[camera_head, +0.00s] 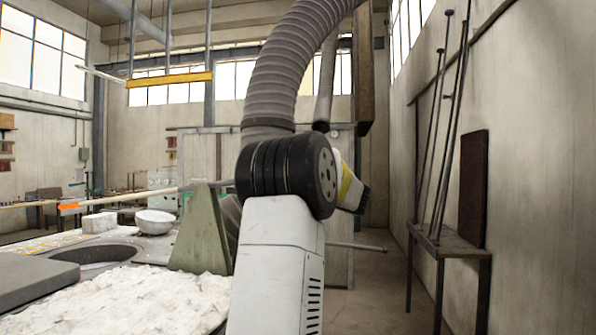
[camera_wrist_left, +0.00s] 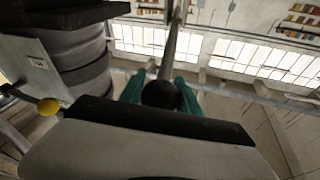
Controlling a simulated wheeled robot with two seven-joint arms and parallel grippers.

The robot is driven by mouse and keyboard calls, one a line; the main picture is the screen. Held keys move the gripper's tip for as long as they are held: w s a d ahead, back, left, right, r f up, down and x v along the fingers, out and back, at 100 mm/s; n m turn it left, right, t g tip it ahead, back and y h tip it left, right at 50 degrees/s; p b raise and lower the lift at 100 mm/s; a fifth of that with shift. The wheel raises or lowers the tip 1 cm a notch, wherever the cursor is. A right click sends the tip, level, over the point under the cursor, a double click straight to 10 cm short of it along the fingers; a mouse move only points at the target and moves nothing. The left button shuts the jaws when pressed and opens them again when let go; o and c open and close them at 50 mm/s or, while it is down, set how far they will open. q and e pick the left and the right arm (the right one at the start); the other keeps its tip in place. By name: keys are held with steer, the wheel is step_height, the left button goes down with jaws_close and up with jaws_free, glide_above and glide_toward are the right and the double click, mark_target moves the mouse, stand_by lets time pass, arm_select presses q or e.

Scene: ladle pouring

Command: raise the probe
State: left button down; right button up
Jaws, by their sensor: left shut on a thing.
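In the left wrist view my left gripper (camera_wrist_left: 159,90) has its two green fingers on either side of a dark round end. A grey rod (camera_wrist_left: 172,45), apparently the probe, runs away from that end. In the head view a long thin pale pole (camera_head: 130,197) with an orange band (camera_head: 68,206) spans the left side, slightly rising to the right. It passes behind my white and black arm, which hides its right part. I cannot tell for certain that it is the same rod. The left fingers are hidden in the head view. My right gripper is not seen.
A white granular bed (camera_head: 130,300) fills the lower left, beside a round dark opening (camera_head: 95,254). A white bowl (camera_head: 155,221) and a green wedge-shaped plate (camera_head: 203,235) stand behind. A ribbed duct (camera_head: 285,70) hangs overhead. A narrow table (camera_head: 447,240) with upright rods stands right.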

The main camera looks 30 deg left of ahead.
arm_select(q)
steer(key=c, duration=0.9)
jaws_free()
steer(key=shift+w+d, duration=0.1)
steer(key=shift+d, duration=0.05)
steer(key=v, duration=0.7)
steer(key=shift+d+f, duration=0.1)
steer(key=shift+d, duration=0.3)
steer(key=s+d+f+m+t+h, duration=0.1)
steer(key=s+f+m+t+h, duration=0.1)
steer(key=s+f+m+h, duration=0.95)
steer(key=s+d+f+m+t+h, duration=0.1)
steer(key=s+d+f+h, duration=0.2)
steer(key=d, duration=0.5)
steer(key=s+d+f+m+t+h, duration=0.2)
steer(key=s+d+f+h, duration=0.2)
steer(key=d, duration=0.4)
steer(key=s+d+f+m+t+h, duration=0.2)
steer(key=s+d+f+h, duration=0.2)
steer(key=d+f, duration=0.3)
steer(key=shift+s+d+f, duration=0.15)
steer(key=shift+s+d, duration=0.25)
steer(key=shift+s, duration=0.35)
